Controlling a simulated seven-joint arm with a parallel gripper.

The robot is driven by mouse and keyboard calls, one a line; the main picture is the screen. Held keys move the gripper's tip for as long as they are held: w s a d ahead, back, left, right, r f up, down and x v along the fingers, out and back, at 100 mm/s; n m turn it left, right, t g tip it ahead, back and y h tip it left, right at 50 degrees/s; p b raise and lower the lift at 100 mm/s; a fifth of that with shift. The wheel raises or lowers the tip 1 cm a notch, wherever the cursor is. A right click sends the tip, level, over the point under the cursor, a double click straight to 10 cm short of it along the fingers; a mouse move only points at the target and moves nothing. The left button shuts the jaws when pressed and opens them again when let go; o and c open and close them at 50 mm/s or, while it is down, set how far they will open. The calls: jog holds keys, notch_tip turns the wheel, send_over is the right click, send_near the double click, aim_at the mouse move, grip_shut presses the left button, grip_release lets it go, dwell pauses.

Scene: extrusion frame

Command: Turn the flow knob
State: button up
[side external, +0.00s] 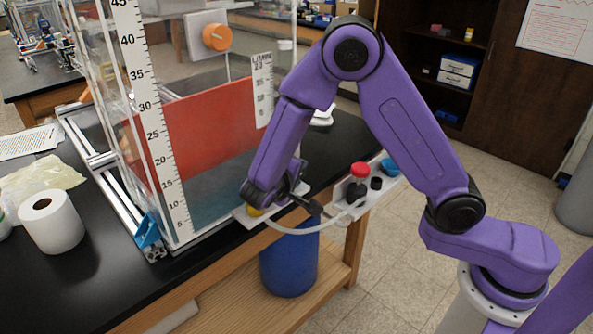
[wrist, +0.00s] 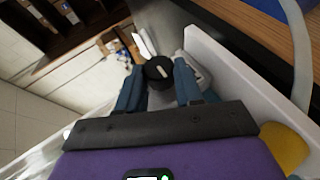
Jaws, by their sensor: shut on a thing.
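The black flow knob (wrist: 159,72) with a white pointer line shows in the wrist view between the tips of my gripper (wrist: 160,86). The two blue fingers are shut on it from left and right. In the side external view my gripper (side external: 303,201) is low at the table's front edge, at a white ledge by the tank's right corner. There the knob is mostly hidden by the dark fingers and cannot be made out clearly.
A clear tank (side external: 205,120) with a ruler stands left of my gripper. A red-capped bottle (side external: 357,184) and small caps stand on a white shelf at right. A pale hose (side external: 290,229) loops below, above a blue barrel (side external: 289,265). A yellow part (wrist: 284,148) is close beside.

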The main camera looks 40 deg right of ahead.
jog(key=shift+f+h, duration=0.1)
jog(key=shift+h, duration=0.4)
jog(key=o, duration=1)
jog(key=shift+o, duration=0.2)
jog(key=shift+a, duration=0.15)
jog(key=v, duration=1.7)
jog(key=shift+s+f, duration=0.2)
jog(key=shift+s, duration=0.1)
